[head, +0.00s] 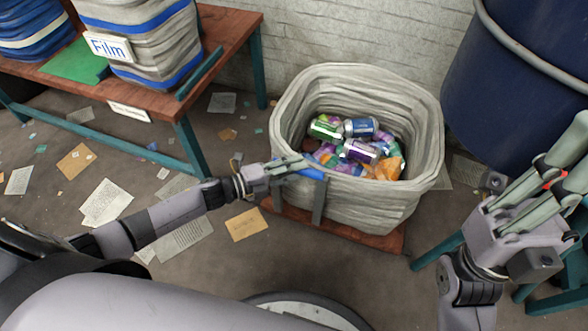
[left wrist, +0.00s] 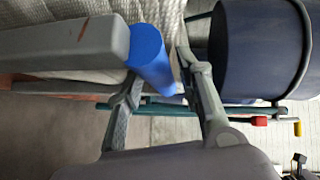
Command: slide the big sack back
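The big sack (head: 360,203) is a grey woven open-topped bag holding cans and coloured scraps. It stands on a low reddish wooden base (head: 388,240) with a grey upright carrying a blue handle bar (head: 312,173) at its near left side. My left gripper (head: 290,166) is at the left end of this bar. In the left wrist view, the blue bar (left wrist: 150,55) lies between the spread fingers, close to the left one, with a narrow gap at the right. My right gripper (head: 550,178) is open and apart from the sack, at the right.
A wooden table (head: 222,30) with teal legs stands at the back left, bearing a striped sack labelled Film (head: 150,45). A dark blue drum (head: 520,85) stands behind right. A white brick wall (head: 350,35) is behind the sack. Loose papers (head: 105,203) litter the floor.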

